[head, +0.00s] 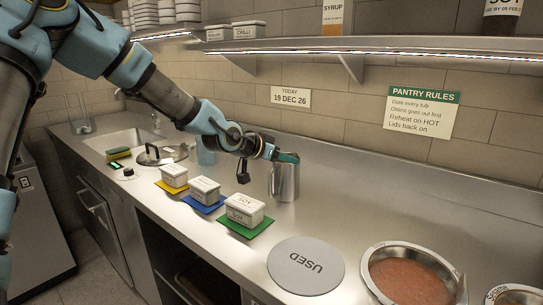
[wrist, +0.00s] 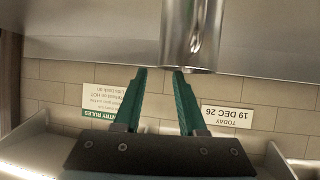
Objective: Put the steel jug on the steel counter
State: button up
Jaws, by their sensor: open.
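The steel jug (head: 286,184) stands upright on the steel counter (head: 345,220), near the back wall and right of the tubs. My gripper (head: 288,157) is at the jug's top edge in the head view. In the wrist view, which is upside down, the jug (wrist: 190,35) is at the top and my two green fingers (wrist: 159,72) are apart with nothing between their tips. One fingertip overlaps the jug's rim in the picture; I cannot tell whether it touches.
Three white tubs stand on yellow (head: 173,188), blue (head: 203,207) and green (head: 245,228) mats. A grey "USED" disc (head: 306,265) and a sauce well (head: 408,277) are at the front right. A sink (head: 125,138) is at the far left. A shelf (head: 345,50) overhangs the counter.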

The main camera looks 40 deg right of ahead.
jog(key=v, duration=0.8)
jog(key=shift+a, duration=0.15)
jog(key=w+a+f+y, duration=0.1)
jog(key=a+f, duration=0.1)
jog(key=a, duration=0.1)
jog(key=w+a+f+n+t+y, duration=0.1)
jog(key=a+f, duration=0.1)
jog(key=w+a+f+n+y, duration=0.1)
jog(key=a+f, duration=0.1)
jog(key=a, duration=0.1)
jog(key=shift+w+a+f+y, duration=0.25)
jog(key=shift+w+a+y, duration=0.05)
jog(key=shift+a+y, duration=0.1)
jog(key=w+a+f+n+t+y, duration=0.1)
jog(key=a+f+n+y, duration=0.1)
jog(key=a, duration=0.6)
jog(key=w+a+f+n+y, duration=0.2)
jog(key=a, duration=0.5)
jog(key=s+a+n+y, duration=0.2)
jog(key=s+a+n, duration=0.2)
jog(key=a, duration=0.7)
jog(key=s+a+n+g+y, duration=0.1)
jog(key=s+a+n, duration=0.3)
jog(key=a, duration=0.8)
jog(key=shift+a+r+n+y, duration=0.3)
jog(key=shift+r+n+y, duration=0.2)
jog(key=shift+n+y, duration=0.25)
